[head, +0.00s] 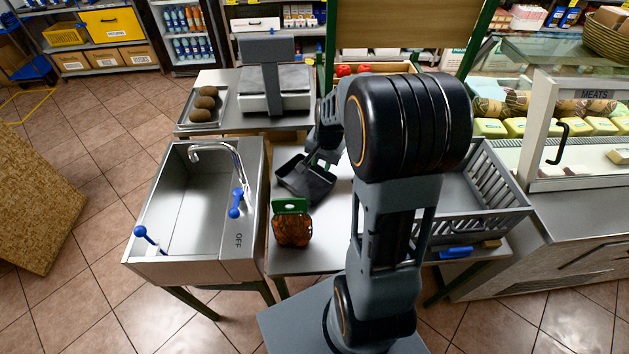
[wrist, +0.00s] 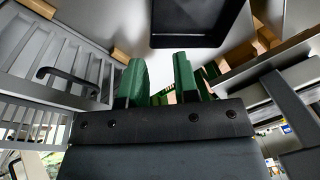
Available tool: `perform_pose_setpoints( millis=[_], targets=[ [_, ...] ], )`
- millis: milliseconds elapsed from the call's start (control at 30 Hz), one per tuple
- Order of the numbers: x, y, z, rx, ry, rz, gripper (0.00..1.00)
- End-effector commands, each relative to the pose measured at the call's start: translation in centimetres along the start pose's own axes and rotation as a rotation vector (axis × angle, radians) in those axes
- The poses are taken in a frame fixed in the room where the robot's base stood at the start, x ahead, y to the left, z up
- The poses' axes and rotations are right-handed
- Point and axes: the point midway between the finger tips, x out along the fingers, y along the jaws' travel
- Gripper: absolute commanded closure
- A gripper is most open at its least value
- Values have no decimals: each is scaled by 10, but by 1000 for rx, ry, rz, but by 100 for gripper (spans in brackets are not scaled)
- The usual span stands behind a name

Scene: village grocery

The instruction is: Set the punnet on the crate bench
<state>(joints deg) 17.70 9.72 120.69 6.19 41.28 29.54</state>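A dark, empty, open tray (head: 300,184), which looks like the punnet, is on or just above the metal bench (head: 290,261), left of my arm. I cannot tell whether it touches the surface. Its dark underside or inside (wrist: 192,20) also shows at the top of the wrist view, just beyond my fingertips. My gripper (head: 318,160) is at the tray's far right side, partly hidden by my arm. In the wrist view its green fingers (wrist: 160,62) stand apart, with nothing visible between them.
A net bag of orange produce with a green label (head: 292,224) stands on the bench in front of the tray. A grey slatted crate (head: 487,190) is on the right. A sink (head: 190,215) is left, and a scale (head: 273,88) stands behind.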

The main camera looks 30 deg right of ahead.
Motion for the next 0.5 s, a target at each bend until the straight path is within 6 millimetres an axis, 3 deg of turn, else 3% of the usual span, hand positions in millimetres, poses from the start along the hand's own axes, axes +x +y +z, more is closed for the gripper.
perform_pose_setpoints(
  millis=[33,200,400,500],
  targets=[
    [-23,-6,19,-101,23,-15,72],
    [-77,-6,78,-431,83,-41,72],
    [-110,9,131,-727,146,-58,72],
    [-117,16,147,-821,168,-62,72]
  ],
)
